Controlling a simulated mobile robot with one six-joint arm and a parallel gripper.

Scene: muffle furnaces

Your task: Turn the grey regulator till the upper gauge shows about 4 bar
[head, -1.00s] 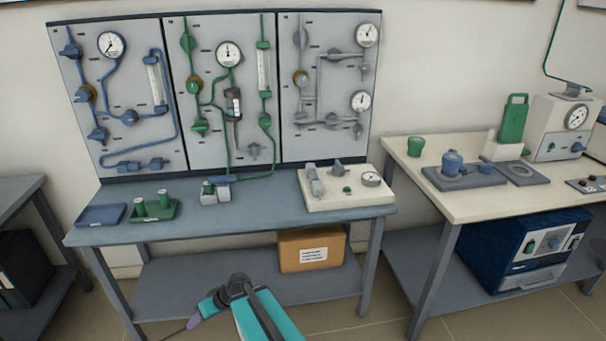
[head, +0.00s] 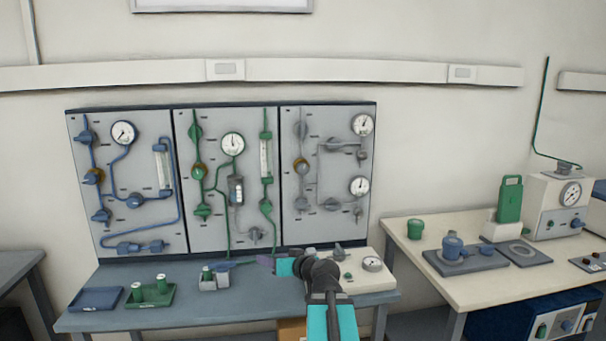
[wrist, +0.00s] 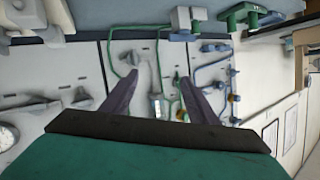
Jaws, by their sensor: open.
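My gripper (head: 264,262) is in front of the bench's back edge, below the panels and apart from the regulator. In the wrist view my gripper (wrist: 158,88) is open with nothing between its fingers. That view looks at the panels turned over, and I cannot pick out the regulator there.
A lower gauge (head: 360,186) and grey valves share the panel. Below, a pale base block (head: 378,281) carries a small gauge, and a grey holder (head: 213,281) stands left of my gripper. Blue (head: 97,299) and green trays lie further left.

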